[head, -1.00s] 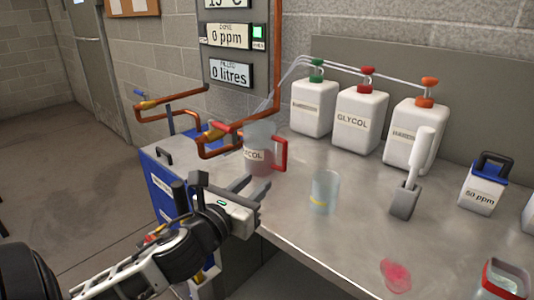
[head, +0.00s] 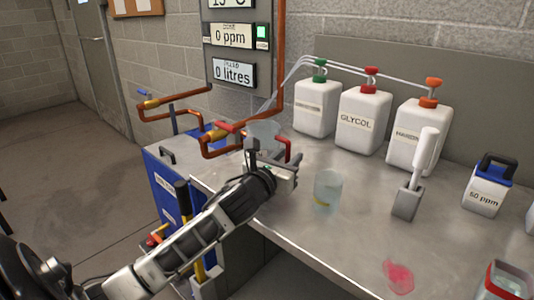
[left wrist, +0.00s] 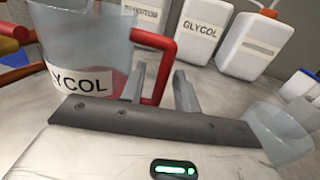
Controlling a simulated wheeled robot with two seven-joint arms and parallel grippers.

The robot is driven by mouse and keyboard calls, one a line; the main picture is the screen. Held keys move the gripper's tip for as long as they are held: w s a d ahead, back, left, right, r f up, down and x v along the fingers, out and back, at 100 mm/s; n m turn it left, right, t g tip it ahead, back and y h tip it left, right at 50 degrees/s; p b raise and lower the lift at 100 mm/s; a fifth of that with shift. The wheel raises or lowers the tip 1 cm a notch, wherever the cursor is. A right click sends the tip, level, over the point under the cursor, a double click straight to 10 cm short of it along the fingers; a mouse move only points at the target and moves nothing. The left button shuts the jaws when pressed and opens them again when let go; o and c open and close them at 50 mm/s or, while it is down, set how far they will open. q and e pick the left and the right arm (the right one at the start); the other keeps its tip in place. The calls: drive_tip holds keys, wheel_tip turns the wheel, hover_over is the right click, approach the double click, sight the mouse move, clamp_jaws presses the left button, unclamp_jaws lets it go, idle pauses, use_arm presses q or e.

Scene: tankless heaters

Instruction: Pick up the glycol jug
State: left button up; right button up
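The glycol jug (head: 262,131) is a clear jug with a red handle, standing on the bench below the copper pipes. My left gripper and wrist hide its lower part in the head view. In the left wrist view the jug (left wrist: 80,40) is at the left, with a GLYCOL label and pinkish liquid low inside. My left gripper (head: 287,168) is at its handle side. In the left wrist view its fingers (left wrist: 158,88) are apart, with the red handle (left wrist: 163,62) showing between them. I cannot tell whether either finger touches it. My right gripper is not in view.
A clear beaker (head: 327,192) stands just right of my gripper. White pump containers, one a GLYCOL container (head: 362,120), line the back. A grey holder with a white handle (head: 411,190) stands further right. A pink spill (head: 398,277) lies near the front edge.

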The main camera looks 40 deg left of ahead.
use_arm(q)
clamp_jaws()
drive_tip(key=shift+r, duration=0.15)
